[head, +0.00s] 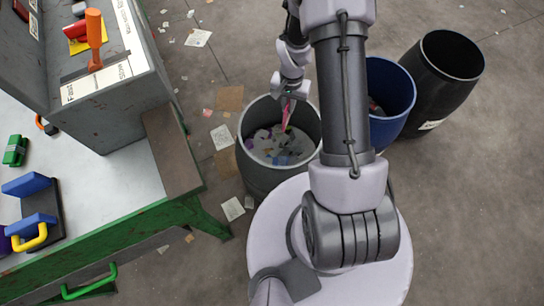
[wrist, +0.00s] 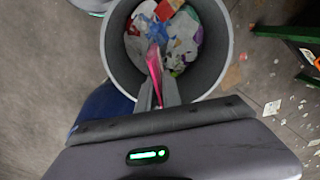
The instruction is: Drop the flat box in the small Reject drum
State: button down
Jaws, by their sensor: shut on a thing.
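My gripper (head: 287,98) is shut on a thin pink-red flat box (head: 287,118), held upright on edge. In the wrist view my gripper (wrist: 157,98) pinches the flat box (wrist: 154,68), seen nearly edge-on. Both are over the open mouth of a grey drum (head: 257,176), which also shows in the wrist view (wrist: 228,50). The drum holds mixed paper and plastic scraps. How far the box is above the scraps is hard to tell. No readable label shows on this drum, so I cannot tell whether it is the Reject drum.
A blue drum (head: 403,122) stands right of the grey one, partly behind my arm. A taller black drum (head: 455,85) with an unreadable white label stands beyond it. A green-framed bench (head: 130,226) with coloured parts is at left. Paper scraps litter the floor.

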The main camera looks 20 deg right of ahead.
notch_tip(320, 180, down, 5)
jog(key=b, duration=0.3)
jog(key=shift+a+f, duration=0.1)
jog(key=c, duration=1.5)
grip_release()
jog(key=shift+o, duration=0.2)
notch_tip(320, 180, up, 18)
jog(key=p, duration=0.7)
jog(key=shift+f, duration=0.15)
